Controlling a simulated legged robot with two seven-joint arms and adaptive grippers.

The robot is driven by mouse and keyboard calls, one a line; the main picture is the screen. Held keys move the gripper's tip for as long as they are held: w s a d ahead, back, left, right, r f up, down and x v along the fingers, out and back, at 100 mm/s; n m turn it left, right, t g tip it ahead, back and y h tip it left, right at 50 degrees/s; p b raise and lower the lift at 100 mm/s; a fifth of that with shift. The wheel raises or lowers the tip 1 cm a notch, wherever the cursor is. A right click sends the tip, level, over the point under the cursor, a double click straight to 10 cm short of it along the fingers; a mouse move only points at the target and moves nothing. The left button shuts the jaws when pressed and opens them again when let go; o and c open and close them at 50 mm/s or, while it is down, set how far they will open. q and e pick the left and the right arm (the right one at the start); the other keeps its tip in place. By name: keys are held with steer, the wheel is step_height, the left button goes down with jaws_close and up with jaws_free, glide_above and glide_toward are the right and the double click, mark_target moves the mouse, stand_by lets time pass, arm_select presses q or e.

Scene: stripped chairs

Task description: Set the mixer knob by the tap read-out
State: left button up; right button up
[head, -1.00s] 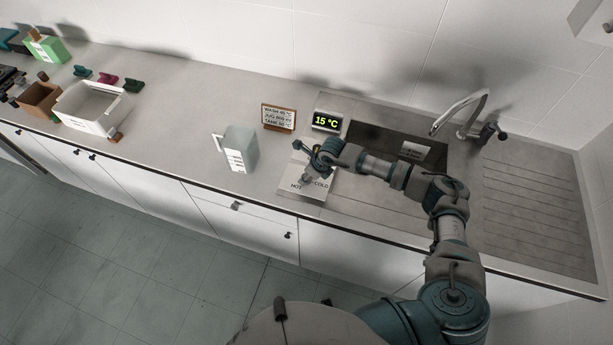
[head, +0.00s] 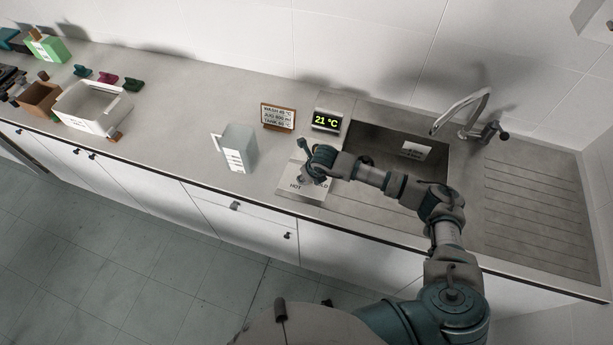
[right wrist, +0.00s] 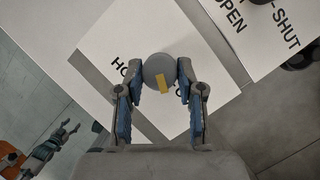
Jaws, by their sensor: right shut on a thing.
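The grey round mixer knob (right wrist: 158,70) carries a yellow mark and sits on a white plate (right wrist: 113,43) lettered HOT and partly hidden COLD; the plate also shows in the head view (head: 287,190). My right gripper (right wrist: 160,80) is shut on the knob, one blue finger on each side. In the head view my right gripper (head: 310,160) is over the plate and mostly hides the knob. My left gripper (right wrist: 70,128) shows small at the left of the wrist view, fingers apart, away from the knob.
A wood-framed note card (head: 278,116) with WASH, JUG and TANK lines stands left of the read-out. A clear jug (head: 240,148) stands left of the plate. The sink (head: 385,150) and tap (head: 462,110) are to the right. A second plate (right wrist: 262,32) reads OPEN and SHUT.

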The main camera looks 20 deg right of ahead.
steer(key=shift+s+d+f, duration=0.1)
steer(key=shift+s+f, duration=0.15)
steer(key=shift+f, duration=0.1)
steer(key=o, duration=1.1)
steer(key=shift+r, duration=0.1)
steer(key=shift+o, duration=0.2)
steer(key=shift+w+r, duration=0.1)
steer(key=shift+r, duration=0.35)
steer(key=v, duration=1.1)
